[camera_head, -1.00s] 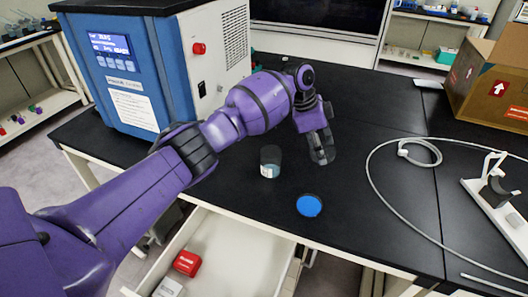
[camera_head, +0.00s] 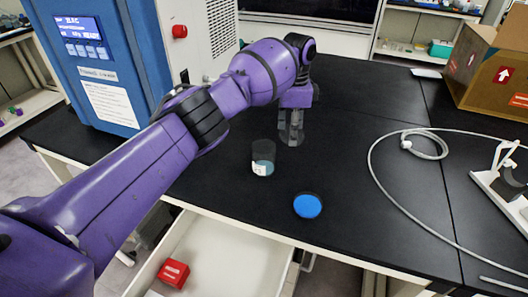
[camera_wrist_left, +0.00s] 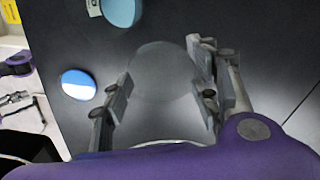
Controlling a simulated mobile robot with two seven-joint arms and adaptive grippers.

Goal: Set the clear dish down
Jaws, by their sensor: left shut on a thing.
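My left gripper (camera_head: 291,138) points down just above the black bench, behind and to the right of the clear jar. It is shut on the clear dish. In the left wrist view the dish (camera_wrist_left: 163,72) shows as a faint see-through disc between the fingers (camera_wrist_left: 158,105). In the head view the dish is hard to make out against the dark top and fingers. I cannot tell whether it touches the bench. My right gripper is in neither view.
A clear jar (camera_head: 263,160) with blue contents and a blue disc (camera_head: 307,205) stand near the front edge. The blue freeze dryer (camera_head: 105,60) is at left. A white hose (camera_head: 374,180) loops at right, near a cardboard box (camera_head: 490,70). An open drawer (camera_head: 225,255) is below.

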